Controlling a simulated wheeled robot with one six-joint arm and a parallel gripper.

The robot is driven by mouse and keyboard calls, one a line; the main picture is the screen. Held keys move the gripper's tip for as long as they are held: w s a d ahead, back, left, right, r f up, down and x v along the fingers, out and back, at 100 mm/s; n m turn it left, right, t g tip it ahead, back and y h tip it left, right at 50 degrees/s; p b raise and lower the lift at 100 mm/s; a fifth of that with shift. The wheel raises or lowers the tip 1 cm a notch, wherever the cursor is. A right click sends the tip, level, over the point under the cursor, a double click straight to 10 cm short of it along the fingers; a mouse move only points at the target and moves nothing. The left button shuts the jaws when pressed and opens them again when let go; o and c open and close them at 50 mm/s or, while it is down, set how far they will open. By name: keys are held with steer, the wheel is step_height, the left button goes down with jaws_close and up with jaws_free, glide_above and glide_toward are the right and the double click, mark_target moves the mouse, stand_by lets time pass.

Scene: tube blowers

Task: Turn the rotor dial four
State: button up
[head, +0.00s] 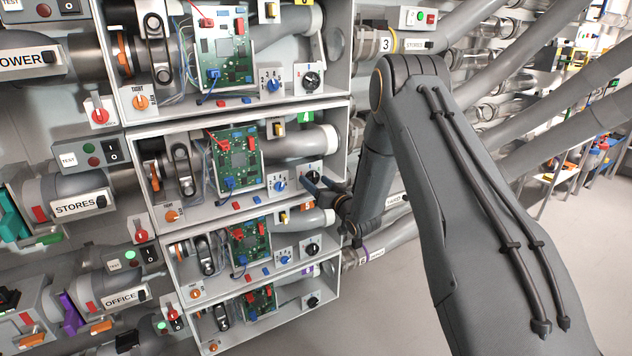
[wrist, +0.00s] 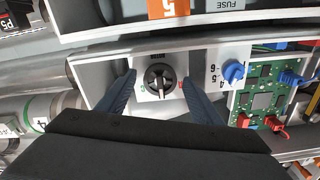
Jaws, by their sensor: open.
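The rotor dial of box four is a round black knob with a pale pointer line on a white plate. In the wrist view the dial (wrist: 158,80) sits at the middle, seen between my two blue fingers, with a green mark and a red mark at its plate's sides. In the head view the dial (head: 312,174) is at the right end of the second box, partly hidden by my fingers. My gripper (wrist: 158,88) is open, one finger on each side of the dial; it also shows in the head view (head: 321,185). I cannot tell whether the fingers touch the dial.
A blue selector knob (wrist: 233,72) and a green circuit board (wrist: 265,90) stand beside the dial. Box four's housing (head: 237,210) has a raised rim. Similar boxes lie above and below. A tube with a green collar marked 4 (wrist: 38,124) leaves the box.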

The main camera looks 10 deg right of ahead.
steer(key=shift+w, duration=0.15)
steer(key=shift+c, duration=0.5)
steer(key=c, duration=1)
steer(key=shift+n, duration=0.3)
steer(key=n+b, duration=0.3)
steer(key=n, duration=0.2)
steer(key=shift+f+n, duration=0.1)
steer(key=shift+n, duration=0.2)
steer(key=n+b, duration=0.3)
steer(key=n, duration=0.2)
steer(key=shift+n, duration=0.3)
